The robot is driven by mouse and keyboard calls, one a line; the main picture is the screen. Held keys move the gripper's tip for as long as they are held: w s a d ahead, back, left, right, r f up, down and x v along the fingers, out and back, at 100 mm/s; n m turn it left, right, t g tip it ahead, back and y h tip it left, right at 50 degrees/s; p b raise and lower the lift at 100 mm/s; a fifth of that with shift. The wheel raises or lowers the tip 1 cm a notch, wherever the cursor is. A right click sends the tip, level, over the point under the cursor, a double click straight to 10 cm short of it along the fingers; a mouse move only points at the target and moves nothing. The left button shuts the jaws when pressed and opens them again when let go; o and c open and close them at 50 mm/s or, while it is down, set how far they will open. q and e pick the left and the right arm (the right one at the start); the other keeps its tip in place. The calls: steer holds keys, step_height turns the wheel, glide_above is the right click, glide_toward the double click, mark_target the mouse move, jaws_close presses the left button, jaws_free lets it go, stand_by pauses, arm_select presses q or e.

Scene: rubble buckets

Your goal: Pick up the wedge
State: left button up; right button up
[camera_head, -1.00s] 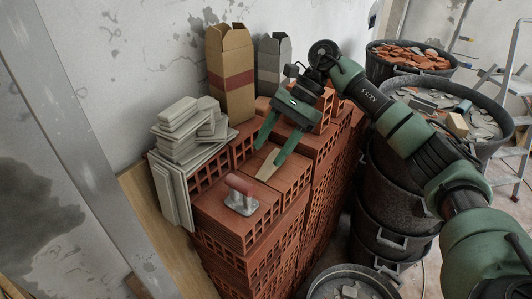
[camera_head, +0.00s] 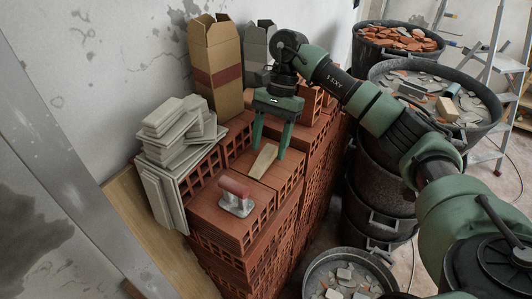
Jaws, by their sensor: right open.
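The wedge (camera_head: 264,160) is a small tan wooden piece, narrow at one end. It lies on top of the stacked red hollow bricks (camera_head: 233,226), behind the trowel. My right gripper (camera_head: 269,150) points down over the bricks with its two green fingers apart, one at each side of the wedge's far part. The fingers are open; I cannot tell whether they touch the wedge. My left gripper is not in view.
A trowel with a red handle (camera_head: 235,188) lies on the front bricks. Grey tiles (camera_head: 172,135) are stacked at the left. A cardboard box (camera_head: 215,75) and a grey bag-like box (camera_head: 257,50) stand behind. Black rubble buckets (camera_head: 380,190) stand at the right.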

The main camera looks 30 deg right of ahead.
steer(key=shift+w+a+f, duration=0.1)
steer(key=shift+a+f, duration=0.05)
steer(key=shift+f, duration=0.35)
steer(key=shift+w+a+f, duration=0.1)
steer(key=shift+a+f, duration=0.05)
steer(key=shift+f, duration=0.45)
steer(key=shift+s, duration=0.25)
steer(key=c, duration=0.5)
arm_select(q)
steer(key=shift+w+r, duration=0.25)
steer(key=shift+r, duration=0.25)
arm_select(e)
jaws_close()
